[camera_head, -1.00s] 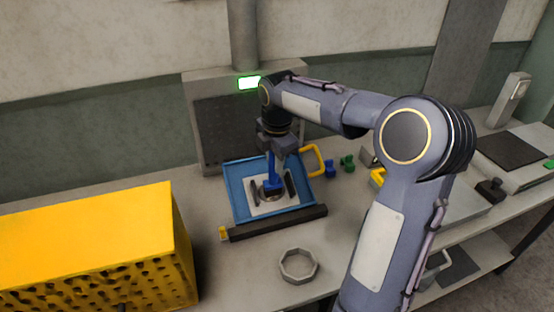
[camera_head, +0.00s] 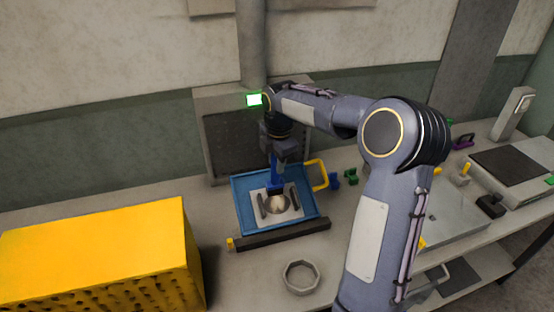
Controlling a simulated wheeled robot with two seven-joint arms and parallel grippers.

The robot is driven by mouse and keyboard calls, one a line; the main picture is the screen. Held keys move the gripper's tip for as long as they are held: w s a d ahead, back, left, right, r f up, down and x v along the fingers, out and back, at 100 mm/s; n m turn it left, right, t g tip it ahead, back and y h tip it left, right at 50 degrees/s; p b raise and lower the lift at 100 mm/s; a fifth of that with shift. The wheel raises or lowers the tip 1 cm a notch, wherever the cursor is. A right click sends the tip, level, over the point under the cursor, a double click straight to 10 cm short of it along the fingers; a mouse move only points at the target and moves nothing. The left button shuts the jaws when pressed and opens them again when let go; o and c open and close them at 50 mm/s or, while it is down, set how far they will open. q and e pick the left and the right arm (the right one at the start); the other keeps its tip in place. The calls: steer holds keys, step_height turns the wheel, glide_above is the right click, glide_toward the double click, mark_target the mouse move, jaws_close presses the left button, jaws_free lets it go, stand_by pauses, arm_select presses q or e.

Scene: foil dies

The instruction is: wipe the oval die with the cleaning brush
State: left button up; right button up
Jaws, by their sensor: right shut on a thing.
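The oval die (camera_head: 277,204) is a small pale, rounded shape on a white plate, between two dark bars. The plate sits in a blue tray (camera_head: 243,210) with a yellow handle. My right gripper (camera_head: 277,156) is above the tray's back part and is shut on the blue cleaning brush (camera_head: 275,179), which points down. The brush's lower end is at the die's far edge in the picture; I cannot tell whether it touches. Most of the die's face shows. My left gripper is not in view.
A dark bar (camera_head: 280,236) lies along the tray's front. A yellow perforated block (camera_head: 95,250) stands at the left. A grey octagonal ring (camera_head: 301,277) lies in front. Small blue (camera_head: 335,180) and green (camera_head: 352,176) pieces stand right of the tray. A grey panel stands behind.

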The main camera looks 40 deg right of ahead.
steer(key=shift+s+a+f+b, duration=0.15)
steer(key=shift+s+f+b, duration=0.4)
steer(key=shift+s+b, duration=0.1)
steer(key=s+b, duration=0.1)
steer(key=s+a+f+b, duration=0.1)
steer(key=s, duration=0.1)
steer(key=s+f+b, duration=0.1)
steer(key=s, duration=0.1)
steer(key=shift+a+f, duration=0.25)
steer(key=shift+a, duration=0.1)
steer(key=shift+r, duration=0.1)
steer(key=shift+s+a+r+p, duration=0.15)
steer(key=shift+s+r+p, duration=0.4)
steer(key=shift+r, duration=0.3)
steer(key=shift+s+a+r+p, duration=0.1)
steer(key=shift+s+r+p, duration=0.3)
steer(key=shift+r+p, duration=0.4)
steer(key=shift+s+a+r+p, duration=0.15)
steer(key=shift+s+r+p, duration=0.3)
steer(key=shift+r, duration=0.5)
